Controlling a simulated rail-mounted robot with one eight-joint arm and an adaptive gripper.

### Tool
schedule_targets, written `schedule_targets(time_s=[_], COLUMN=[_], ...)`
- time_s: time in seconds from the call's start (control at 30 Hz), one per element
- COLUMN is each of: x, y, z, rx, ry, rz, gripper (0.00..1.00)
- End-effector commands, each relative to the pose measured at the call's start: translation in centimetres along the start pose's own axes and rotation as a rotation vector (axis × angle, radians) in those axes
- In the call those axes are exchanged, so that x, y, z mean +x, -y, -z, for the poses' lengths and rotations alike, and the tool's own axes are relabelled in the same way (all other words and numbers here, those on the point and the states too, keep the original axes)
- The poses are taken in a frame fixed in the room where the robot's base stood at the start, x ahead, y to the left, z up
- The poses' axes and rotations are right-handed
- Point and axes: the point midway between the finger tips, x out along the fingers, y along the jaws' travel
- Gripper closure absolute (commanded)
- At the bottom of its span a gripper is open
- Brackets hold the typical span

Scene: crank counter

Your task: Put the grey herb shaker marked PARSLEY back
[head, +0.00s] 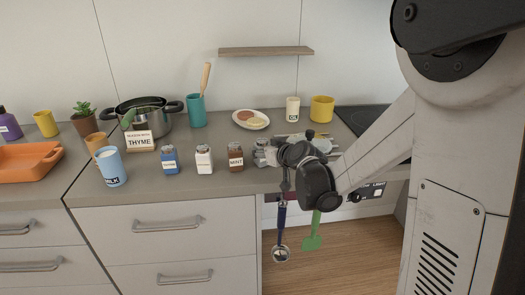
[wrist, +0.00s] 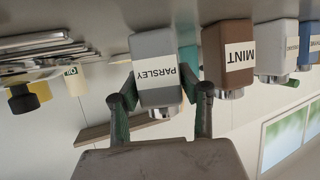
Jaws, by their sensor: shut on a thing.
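The grey herb shaker (wrist: 155,72) marked PARSLEY is between the fingers of my gripper (wrist: 161,98) in the wrist view, which looks upside down. My gripper is shut on it. In the head view the grey shaker (head: 261,152) is at the right end of the row of shakers, partly hidden by my gripper (head: 273,154). It looks upright, with its base at or very near the countertop; I cannot tell whether it touches. The brown MINT shaker (head: 236,158) is beside it, also in the wrist view (wrist: 228,58).
A white shaker (head: 204,160) and a blue shaker (head: 169,160) continue the row left. A THYME card (head: 139,141) stands before the pot (head: 155,121). A plate (head: 251,119) lies behind. Utensils (head: 281,220) hang at the counter's front. Bare counter lies before the row.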

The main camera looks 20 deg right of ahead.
Motion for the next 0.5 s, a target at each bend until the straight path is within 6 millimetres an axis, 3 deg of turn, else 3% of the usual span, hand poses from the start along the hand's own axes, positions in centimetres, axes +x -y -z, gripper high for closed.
schedule_targets(time_s=[0.13, 0.17, 0.27, 0.5], x=[0.18, 0.14, 0.12, 0.12], y=[0.00, 0.00, 0.00, 0.00], z=[-0.42, -0.32, -0.27, -0.25], rx=[0.000, 0.000, 0.000, 0.000], ry=[0.000, 0.000, 0.000, 0.000], rz=[0.000, 0.000, 0.000, 0.000], gripper=[0.93, 0.60, 0.46, 0.44])
